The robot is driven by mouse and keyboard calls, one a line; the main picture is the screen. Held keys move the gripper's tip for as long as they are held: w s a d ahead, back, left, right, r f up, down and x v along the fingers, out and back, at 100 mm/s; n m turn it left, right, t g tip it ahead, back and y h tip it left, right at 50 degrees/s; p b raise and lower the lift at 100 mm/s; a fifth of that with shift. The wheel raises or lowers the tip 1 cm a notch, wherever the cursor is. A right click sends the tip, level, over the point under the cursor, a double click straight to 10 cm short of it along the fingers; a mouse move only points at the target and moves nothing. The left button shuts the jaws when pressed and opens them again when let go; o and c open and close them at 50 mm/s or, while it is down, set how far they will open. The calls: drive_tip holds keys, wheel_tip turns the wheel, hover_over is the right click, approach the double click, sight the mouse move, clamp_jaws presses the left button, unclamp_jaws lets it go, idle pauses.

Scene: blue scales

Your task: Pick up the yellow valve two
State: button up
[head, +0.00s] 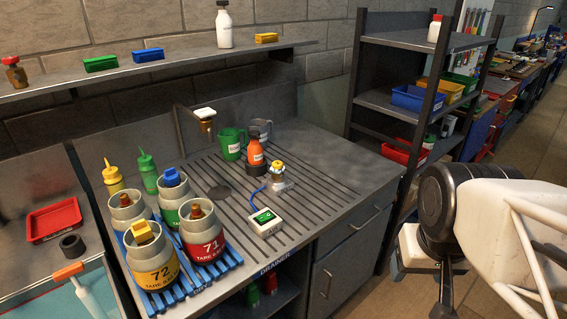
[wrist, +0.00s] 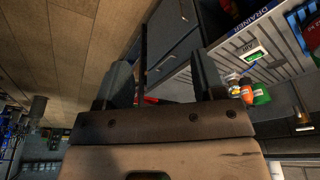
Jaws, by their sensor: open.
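A yellow valve (head: 142,231) sits on top of the grey cylinder with the yellow 72 label (head: 158,272), at the front of the rack. Another yellow-topped brass fitting (head: 276,170) stands on the drainer by the small scale display; it shows small in the wrist view (wrist: 232,78). I cannot tell which one the task names as two. My gripper (wrist: 162,78) is open and empty, its two dark fingers apart. It is far to the right of both yellow pieces. In the head view my arm is at the right, and the fingers are not clear.
Several cylinders stand in a blue rack (head: 222,268), including the red-labelled 71 (head: 203,245). The scale display (head: 265,222), an orange bottle (head: 255,152) and a green jug (head: 231,144) are on the drainer. A dark shelf unit (head: 402,40) stands behind. The drainer's right front is clear.

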drive_tip(key=shift+o, duration=0.6)
drive_tip(key=m+t+y, duration=0.4)
drive_tip(key=m+y, duration=0.6)
drive_tip(key=m, duration=0.9)
hover_over(278, 172)
drive_tip(key=s+d, duration=0.7)
drive_tip(key=s, duration=0.7)
wheel_tip(278, 172, down, 7)
drive_tip(key=w+a+f+m+t+h, duration=0.1)
drive_tip(key=w+a+f+m+t, duration=0.1)
drive_tip(key=w+f+m, duration=0.5)
drive_tip(key=w+f, duration=0.1)
drive_tip(key=w, duration=0.2)
drive_tip(key=shift+w+a+f+m, duration=0.15)
drive_tip(key=shift+w+f+m, duration=0.15)
drive_tip(key=shift+w+m, duration=0.1)
drive_tip(key=shift+a, duration=0.1)
